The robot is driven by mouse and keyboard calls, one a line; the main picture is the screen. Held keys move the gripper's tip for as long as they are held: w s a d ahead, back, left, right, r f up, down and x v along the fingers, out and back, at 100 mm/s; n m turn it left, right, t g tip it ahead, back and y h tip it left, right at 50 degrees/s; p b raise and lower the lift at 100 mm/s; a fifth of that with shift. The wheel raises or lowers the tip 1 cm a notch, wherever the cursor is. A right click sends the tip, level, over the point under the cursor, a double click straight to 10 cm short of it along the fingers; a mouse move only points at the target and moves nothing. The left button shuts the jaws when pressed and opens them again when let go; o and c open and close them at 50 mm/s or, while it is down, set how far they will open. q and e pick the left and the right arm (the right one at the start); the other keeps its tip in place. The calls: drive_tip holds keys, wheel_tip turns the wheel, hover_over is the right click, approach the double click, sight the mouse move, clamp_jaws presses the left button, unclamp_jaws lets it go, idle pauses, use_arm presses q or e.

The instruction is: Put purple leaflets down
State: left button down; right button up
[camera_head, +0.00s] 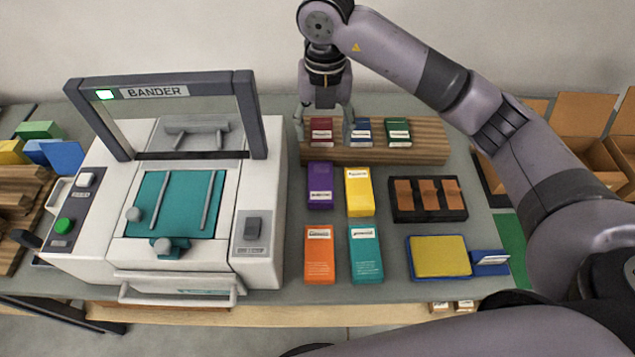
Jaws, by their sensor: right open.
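The purple leaflets (320,183) form a banded stack with a white label. They lie on the grey table just in front of the wooden board, left of a yellow stack (359,190) and behind an orange stack (319,256). My right gripper (324,126) points down above the back of the board. Its fingers are apart, one on each side of a dark red stack (321,136); I cannot tell whether they touch it. The gripper is behind the purple leaflets and apart from them. My left gripper is out of view.
The bander machine (262,185) fills the left of the table. The wooden board (430,140) also carries blue (360,132) and green (398,132) stacks. A teal stack (366,255), a black tray (399,213) and a yellow pad (440,257) lie nearby. Cardboard boxes stand at right.

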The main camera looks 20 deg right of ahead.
drive_tip(key=f, duration=0.1)
drive_tip(key=p, duration=0.3)
hover_over(321, 181)
wheel_tip(321, 181, down, 12)
drive_tip(key=shift+s+r, duration=0.1)
drive_tip(key=shift+s, duration=0.05)
wheel_tip(321, 181, down, 5)
drive_tip(key=p, duration=0.2)
drive_tip(key=shift+p, duration=0.35)
drive_tip(key=shift+a+f, duration=0.1)
drive_tip(key=shift+f, duration=0.1)
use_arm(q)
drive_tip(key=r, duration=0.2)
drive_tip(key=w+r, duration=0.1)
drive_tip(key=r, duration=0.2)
use_arm(e)
drive_tip(key=shift+c, duration=0.4)
drive_tip(key=shift+w, duration=0.2)
drive_tip(key=c, duration=1)
